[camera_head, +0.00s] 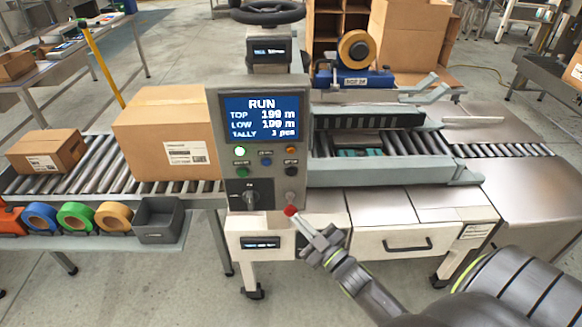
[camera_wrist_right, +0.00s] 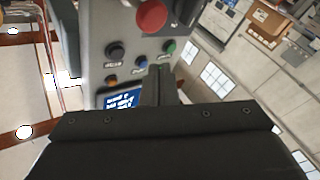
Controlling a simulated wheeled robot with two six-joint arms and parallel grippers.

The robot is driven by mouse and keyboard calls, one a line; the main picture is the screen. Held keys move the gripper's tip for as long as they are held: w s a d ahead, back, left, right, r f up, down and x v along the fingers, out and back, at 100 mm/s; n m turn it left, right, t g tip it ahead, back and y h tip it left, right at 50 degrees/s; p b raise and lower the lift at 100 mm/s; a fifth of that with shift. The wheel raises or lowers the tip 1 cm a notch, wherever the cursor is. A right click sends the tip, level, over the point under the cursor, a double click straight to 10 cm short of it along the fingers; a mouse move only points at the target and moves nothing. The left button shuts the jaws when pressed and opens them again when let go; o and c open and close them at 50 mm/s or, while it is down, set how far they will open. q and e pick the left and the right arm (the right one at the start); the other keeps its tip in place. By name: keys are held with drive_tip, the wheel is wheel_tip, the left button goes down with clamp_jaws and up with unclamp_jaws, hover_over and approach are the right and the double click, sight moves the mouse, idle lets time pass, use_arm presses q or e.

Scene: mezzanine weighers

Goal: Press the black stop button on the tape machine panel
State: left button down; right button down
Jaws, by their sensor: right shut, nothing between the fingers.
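The black stop button (camera_head: 291,171) is on the right side of the grey tape machine panel (camera_head: 229,184), below the screen. It also shows at the left in the right wrist view (camera_wrist_right: 115,50), where the panel appears upside down. My right gripper (camera_head: 296,217) is shut and empty, its tips low in front of the panel, beneath the black button in the head view. In the right wrist view, its shut fingers (camera_wrist_right: 160,84) point toward the button area and appear apart from the black button. My left gripper is not in view.
A green button (camera_head: 241,170) and blue button (camera_head: 266,161) sit left of the black one. A red mushroom button (camera_head: 291,211) is by my fingertips in the head view. The screen (camera_head: 262,117) reads RUN. A carton (camera_head: 150,125) stands on the rollers left.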

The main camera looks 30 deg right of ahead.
sight(291, 172)
drive_tip(key=shift+n+t+y, duration=0.6)
drive_tip(key=shift+y, duration=0.2)
drive_tip(key=r, duration=0.3)
drive_tip(key=a+r, duration=0.1)
drive_tip(key=r, duration=0.1)
drive_tip(key=shift+a+r, duration=0.15)
drive_tip(key=shift+r, duration=0.25)
drive_tip(key=shift+w+d+b, duration=0.45)
drive_tip(key=shift+w+d, duration=0.35)
drive_tip(key=shift+w, duration=0.45)
drive_tip(key=shift+w+d+b, duration=0.45)
drive_tip(key=shift+w+d, duration=0.3)
drive_tip(key=shift+w, duration=0.5)
drive_tip(key=shift+w+d+b, duration=0.45)
drive_tip(key=shift+w+d, duration=0.35)
drive_tip(key=shift+w, duration=0.45)
drive_tip(key=shift+w+d, duration=0.2)
drive_tip(key=shift+w, duration=0.15)
